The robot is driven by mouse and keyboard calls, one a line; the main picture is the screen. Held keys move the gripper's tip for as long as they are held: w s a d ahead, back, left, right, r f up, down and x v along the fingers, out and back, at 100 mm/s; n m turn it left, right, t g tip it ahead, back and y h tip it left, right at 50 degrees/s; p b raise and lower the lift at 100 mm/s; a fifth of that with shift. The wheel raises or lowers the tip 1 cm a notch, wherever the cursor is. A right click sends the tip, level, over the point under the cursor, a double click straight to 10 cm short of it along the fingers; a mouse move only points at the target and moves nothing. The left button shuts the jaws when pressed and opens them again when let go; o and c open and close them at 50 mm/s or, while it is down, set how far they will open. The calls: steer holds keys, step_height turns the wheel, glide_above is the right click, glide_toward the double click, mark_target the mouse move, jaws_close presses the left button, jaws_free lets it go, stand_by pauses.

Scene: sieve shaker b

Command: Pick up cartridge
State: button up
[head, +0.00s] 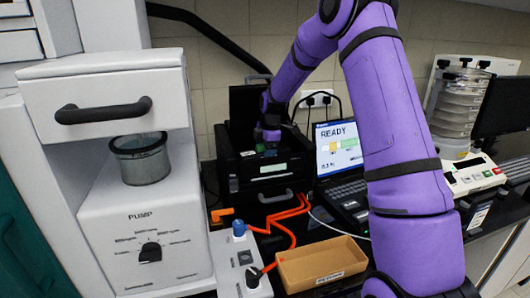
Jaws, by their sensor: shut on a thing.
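My gripper (269,143) is small and far off at the end of my purple arm. It is low over the top of a black box-shaped device (258,168) with a small display on its front. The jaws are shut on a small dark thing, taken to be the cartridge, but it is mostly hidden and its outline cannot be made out. I cannot tell whether it still touches the device.
A laptop reading READY (338,148) stands right of the device. An open tan tray (322,265), orange tubing (283,232) and a white knob panel (240,262) lie in front. A white pump unit (150,235) stands left, a sieve stack (457,108) right.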

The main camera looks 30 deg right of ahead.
step_height(320, 180, up, 7)
steer(key=shift+r, duration=0.1)
steer(key=s+a, duration=0.2)
steer(key=s, duration=0.7)
steer(key=s+a, duration=0.2)
steer(key=s, duration=0.8)
steer(key=shift+s+f, duration=0.2)
steer(key=shift+f, duration=0.05)
steer(key=shift+s, duration=0.1)
